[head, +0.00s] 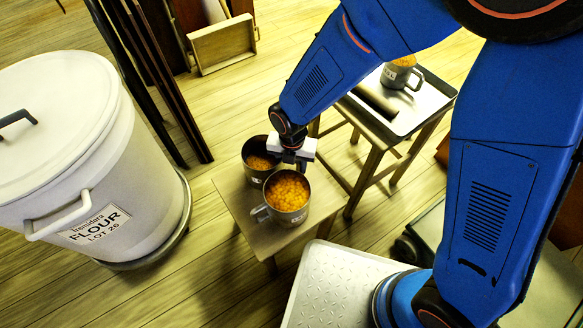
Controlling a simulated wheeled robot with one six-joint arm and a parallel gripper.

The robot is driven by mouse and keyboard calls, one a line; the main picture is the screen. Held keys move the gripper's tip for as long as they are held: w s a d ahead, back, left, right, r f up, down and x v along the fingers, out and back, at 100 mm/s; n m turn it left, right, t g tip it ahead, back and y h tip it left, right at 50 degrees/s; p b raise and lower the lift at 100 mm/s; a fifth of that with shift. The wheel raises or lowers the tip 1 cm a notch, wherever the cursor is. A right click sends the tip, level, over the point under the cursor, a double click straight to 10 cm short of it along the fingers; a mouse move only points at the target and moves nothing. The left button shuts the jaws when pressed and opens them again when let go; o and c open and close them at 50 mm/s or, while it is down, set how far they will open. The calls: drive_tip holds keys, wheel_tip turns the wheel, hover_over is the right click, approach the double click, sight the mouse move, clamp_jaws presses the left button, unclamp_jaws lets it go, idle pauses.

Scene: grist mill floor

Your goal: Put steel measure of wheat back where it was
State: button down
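A steel measure (287,196) filled to near its brim with orange grain stands on a small wooden stool (249,207), its handle toward the left. A darker measure (259,157) with a lower level of brown-orange grain stands right behind it. A third measure (402,72) with orange grain stands on a tray on another stand, partly behind my arm. The labels are too small to read, so I cannot tell which holds wheat. My gripper (300,164) points down at the rims of the two measures on the stool. Its fingertips are partly hidden and its grip is unclear.
The metal tray (432,98) lies on a wooden stand, with a dark cylinder (375,102) on it. A large lidded flour bin (70,150) stands at left. An empty wooden box (222,45) and dark planks stand behind. Bare floor lies between bin and stool.

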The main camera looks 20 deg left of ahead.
drive_tip(key=c, duration=0.9)
unclamp_jaws()
drive_tip(key=shift+f, duration=0.1)
wheel_tip(320, 180, up, 12)
drive_tip(key=shift+r, duration=0.15)
